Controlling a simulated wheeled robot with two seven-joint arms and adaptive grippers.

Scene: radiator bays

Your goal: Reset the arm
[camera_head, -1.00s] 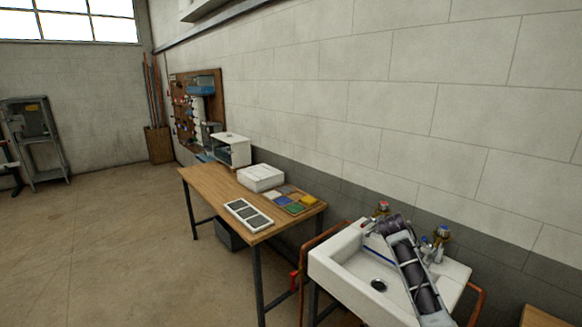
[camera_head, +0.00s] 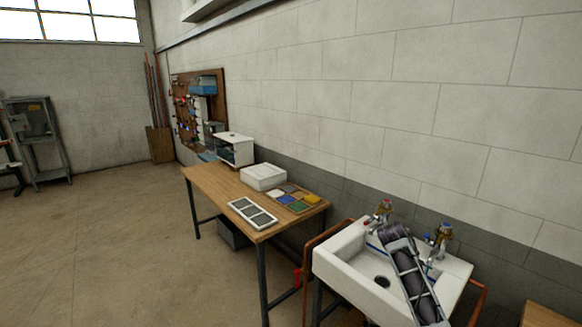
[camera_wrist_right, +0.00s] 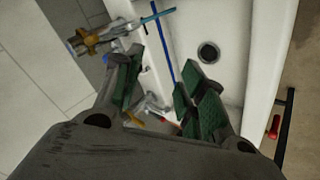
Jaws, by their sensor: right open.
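My right gripper (camera_wrist_right: 160,72) is open and empty in the right wrist view, its two green-padded fingers apart above the white sink (camera_wrist_right: 222,80). A brass valve with a tap (camera_wrist_right: 97,38) lies beyond the left finger, and a thin blue stick (camera_wrist_right: 162,42) shows past the fingertips. In the head view my right arm reaches over the sink (camera_head: 336,262) from the lower right; its gripper cannot be made out there. My left arm and gripper are not in view.
A wooden table (camera_head: 215,190) left of the sink holds a white box (camera_head: 263,177), a framed panel (camera_head: 252,213) and coloured tiles (camera_head: 290,200). Two brass valves (camera_head: 385,208) (camera_head: 444,235) stand at the sink's back. Open floor (camera_head: 110,240) lies to the left.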

